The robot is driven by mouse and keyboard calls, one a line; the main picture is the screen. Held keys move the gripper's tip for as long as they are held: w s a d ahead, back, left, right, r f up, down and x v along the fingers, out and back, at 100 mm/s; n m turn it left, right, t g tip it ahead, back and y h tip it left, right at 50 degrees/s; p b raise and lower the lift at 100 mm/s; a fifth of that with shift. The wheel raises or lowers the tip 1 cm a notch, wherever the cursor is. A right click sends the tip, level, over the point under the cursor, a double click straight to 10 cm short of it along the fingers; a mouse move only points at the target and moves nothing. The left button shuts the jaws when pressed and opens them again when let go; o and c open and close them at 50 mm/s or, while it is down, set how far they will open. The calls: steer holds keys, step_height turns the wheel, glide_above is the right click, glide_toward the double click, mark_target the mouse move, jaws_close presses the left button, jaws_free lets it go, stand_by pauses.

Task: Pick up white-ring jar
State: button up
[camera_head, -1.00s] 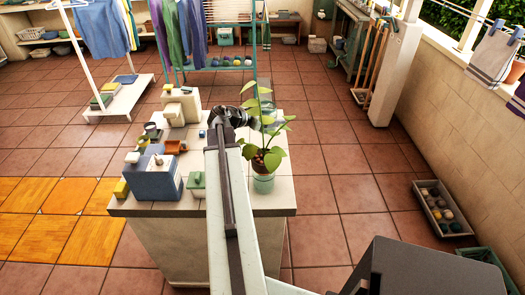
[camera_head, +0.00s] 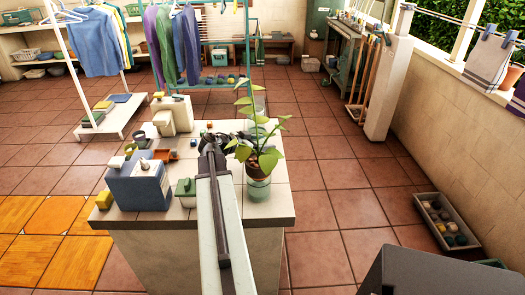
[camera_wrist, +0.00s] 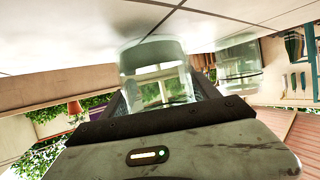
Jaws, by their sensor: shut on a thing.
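In the wrist view a clear, pale greenish glass jar (camera_wrist: 155,88) sits between the fingers of my gripper (camera_wrist: 158,92), which is shut on it. I take it for the white-ring jar, though I cannot clearly make out the ring. A second clear jar (camera_wrist: 238,62) stands beside it, apart from the fingers. In the head view my gripper (camera_head: 212,147) is over the counter, just left of the leafy plant, and the held jar is hidden behind it and my arm.
A clothes rack (camera_head: 183,45) stands behind. A tray of balls (camera_head: 444,221) lies on the floor at right.

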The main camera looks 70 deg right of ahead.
steer(key=shift+f, duration=0.5)
steer(key=o, duration=1.6)
steer(key=shift+o, duration=0.2)
